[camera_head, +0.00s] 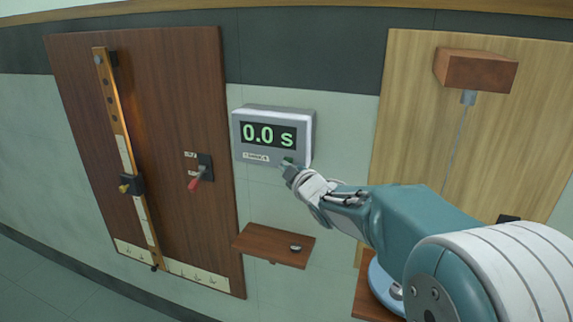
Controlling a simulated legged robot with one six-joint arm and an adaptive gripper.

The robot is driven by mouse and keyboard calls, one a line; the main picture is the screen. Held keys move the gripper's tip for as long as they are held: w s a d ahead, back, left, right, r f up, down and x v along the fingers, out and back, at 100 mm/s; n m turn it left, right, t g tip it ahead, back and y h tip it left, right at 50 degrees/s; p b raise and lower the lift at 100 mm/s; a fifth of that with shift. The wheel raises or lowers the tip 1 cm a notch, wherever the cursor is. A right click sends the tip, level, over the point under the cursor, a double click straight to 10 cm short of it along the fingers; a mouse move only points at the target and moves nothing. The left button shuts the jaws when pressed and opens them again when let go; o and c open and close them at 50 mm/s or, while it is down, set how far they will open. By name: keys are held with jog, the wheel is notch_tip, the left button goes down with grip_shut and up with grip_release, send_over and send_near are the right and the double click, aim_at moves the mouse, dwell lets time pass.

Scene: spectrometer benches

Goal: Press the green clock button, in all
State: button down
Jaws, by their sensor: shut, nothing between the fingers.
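The clock (274,137) is a grey box on the wall with a dark display reading "0.0 s" in green digits. Its green button (288,160) shows as a small patch at the lower right of the clock face, just above my fingertips. My gripper (288,171) is shut and empty, with its tip at the clock's lower right edge. The tip overlaps the button's area in the picture; I cannot tell whether it touches the button.
A brown board (160,120) on the left carries a vertical rail and a red-handled switch (197,180). A small wooden shelf (270,243) with a small round object is below the clock. A light wood panel (410,110) with a brown block (475,70) stands right.

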jog(key=shift+w+d, duration=0.1)
jog(key=shift+w, duration=0.05)
dwell(0.5)
jog(key=shift+s+a, duration=0.3)
jog(key=shift+s, duration=0.55)
jog(key=shift+s+a, duration=0.3)
jog(key=shift+s, duration=0.5)
jog(key=shift+s+a, duration=0.25)
jog(key=shift+s, duration=0.55)
jog(key=shift+s+a, duration=0.3)
jog(key=shift+s, duration=0.5)
